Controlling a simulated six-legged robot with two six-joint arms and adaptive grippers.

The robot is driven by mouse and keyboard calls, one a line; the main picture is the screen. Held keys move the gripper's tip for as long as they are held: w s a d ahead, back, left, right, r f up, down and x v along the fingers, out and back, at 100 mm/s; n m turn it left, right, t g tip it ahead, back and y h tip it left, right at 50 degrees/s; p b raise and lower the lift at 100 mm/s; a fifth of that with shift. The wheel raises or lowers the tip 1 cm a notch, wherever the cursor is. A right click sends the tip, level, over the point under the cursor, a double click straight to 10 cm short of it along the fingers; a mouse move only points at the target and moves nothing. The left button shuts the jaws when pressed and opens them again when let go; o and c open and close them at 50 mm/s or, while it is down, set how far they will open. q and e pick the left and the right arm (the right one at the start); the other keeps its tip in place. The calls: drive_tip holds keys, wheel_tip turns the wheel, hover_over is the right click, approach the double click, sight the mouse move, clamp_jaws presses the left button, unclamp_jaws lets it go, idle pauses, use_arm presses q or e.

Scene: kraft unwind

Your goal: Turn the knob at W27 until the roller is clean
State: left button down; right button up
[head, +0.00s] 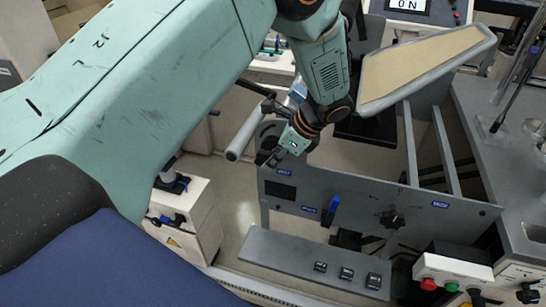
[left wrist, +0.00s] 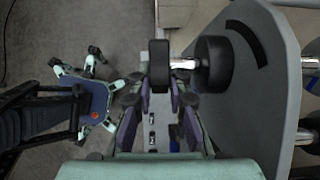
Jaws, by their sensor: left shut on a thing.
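My left gripper (head: 272,156) is at the upper left corner of the grey machine side plate (head: 350,205), beside a small blue label (head: 285,172) whose text is too small to read surely. In the left wrist view its fingers (left wrist: 160,98) are shut on a black knob (left wrist: 159,66). A thicker black wheel (left wrist: 214,64) sits just right of the knob, against the grey plate (left wrist: 262,80). In the head view the knob is mostly hidden by my gripper. A pale grey roller (head: 247,130) sticks out left of the gripper; I cannot tell whether its surface is clean. My right gripper is not in view.
A tan panel in a grey frame (head: 425,68) stands above the machine. A blue lever (head: 331,210) and a black star knob (head: 392,220) are on the side plate. A grey ledge (head: 285,255) lies in front. A red and green button box (head: 452,272) is lower right.

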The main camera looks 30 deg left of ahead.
use_arm(q)
drive_tip(key=shift+y, duration=0.4)
drive_tip(key=c, duration=1.3)
unclamp_jaws()
drive_tip(key=shift+a, duration=0.15)
drive_tip(key=shift+d+r, duration=0.1)
drive_tip(key=shift+d, duration=0.1)
drive_tip(key=v, duration=1.1)
drive_tip(key=shift+w+d+r, duration=0.1)
drive_tip(key=shift+w+r, duration=0.05)
drive_tip(key=shift+r, duration=0.2)
drive_tip(key=shift+d, duration=0.1)
